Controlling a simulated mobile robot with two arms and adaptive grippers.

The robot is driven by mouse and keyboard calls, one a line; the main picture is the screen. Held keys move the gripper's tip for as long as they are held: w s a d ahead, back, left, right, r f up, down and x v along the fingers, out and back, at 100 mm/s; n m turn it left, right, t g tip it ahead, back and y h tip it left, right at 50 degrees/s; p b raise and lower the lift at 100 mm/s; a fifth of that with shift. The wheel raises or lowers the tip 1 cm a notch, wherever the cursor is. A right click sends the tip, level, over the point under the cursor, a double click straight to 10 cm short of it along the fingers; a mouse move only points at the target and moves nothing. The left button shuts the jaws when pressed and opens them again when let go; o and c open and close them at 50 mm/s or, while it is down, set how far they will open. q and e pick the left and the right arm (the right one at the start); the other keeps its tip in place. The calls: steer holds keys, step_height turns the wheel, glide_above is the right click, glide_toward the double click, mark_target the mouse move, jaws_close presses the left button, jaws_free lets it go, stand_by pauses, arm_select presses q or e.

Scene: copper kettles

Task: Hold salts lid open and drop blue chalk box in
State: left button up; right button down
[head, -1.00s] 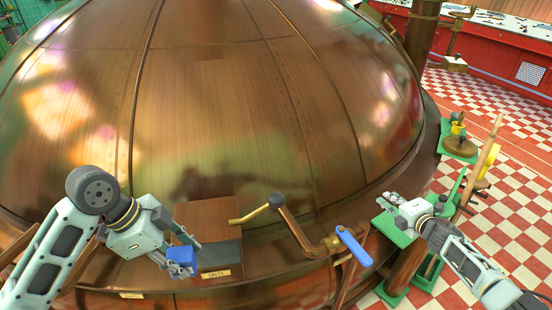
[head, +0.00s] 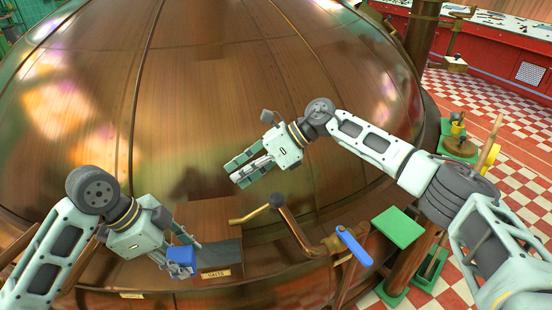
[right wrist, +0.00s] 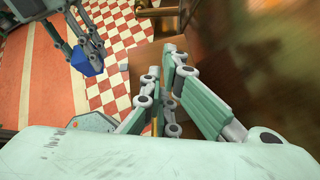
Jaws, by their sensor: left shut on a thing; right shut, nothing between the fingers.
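The blue chalk box (head: 181,257) is held in my left gripper (head: 183,262), just left of the salts box. It also shows in the right wrist view (right wrist: 88,62). The salts box (head: 215,273) has a brass label on its front. A dark area (head: 222,252) lies behind the label and a brown wooden panel (head: 205,215) behind that. I cannot tell whether this panel is the lid or how far it is open. My right gripper (head: 238,172) is shut and empty, above and behind the salts box, in front of the copper dome.
The large copper kettle dome (head: 210,90) fills the back. A brass crank with a dark grip (head: 290,227) and a blue-handled lever (head: 354,247) stand right of the salts box. A green platform (head: 397,228) is further right.

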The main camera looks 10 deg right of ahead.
steer(key=s+r+n+g+h, duration=0.1)
steer(key=s+r+n+h, duration=0.1)
steer(key=s+n+h, duration=0.15)
step_height(320, 180, up, 3)
steer(key=n+h, duration=0.4)
steer(key=h, duration=0.4)
glide_above(282, 198)
steer(key=a, duration=0.1)
steer(key=shift+y, duration=0.25)
steer(key=shift+w+a+f, duration=0.1)
steer(key=shift+w+f, duration=0.05)
steer(key=shift+f, duration=0.9)
steer(key=shift+w+f, duration=0.15)
steer(key=shift+f, duration=0.85)
steer(key=shift+w+a+f, duration=0.1)
steer(key=shift+w+f, duration=0.05)
steer(key=shift+f, duration=0.9)
steer(key=shift+f, duration=0.15)
steer(key=shift+s+d+f, duration=0.1)
steer(key=shift+f, duration=0.95)
steer(key=shift+d+f, duration=0.4)
steer(key=shift+f, duration=0.4)
steer(key=shift+d+f, duration=0.35)
steer(key=shift+f, duration=0.4)
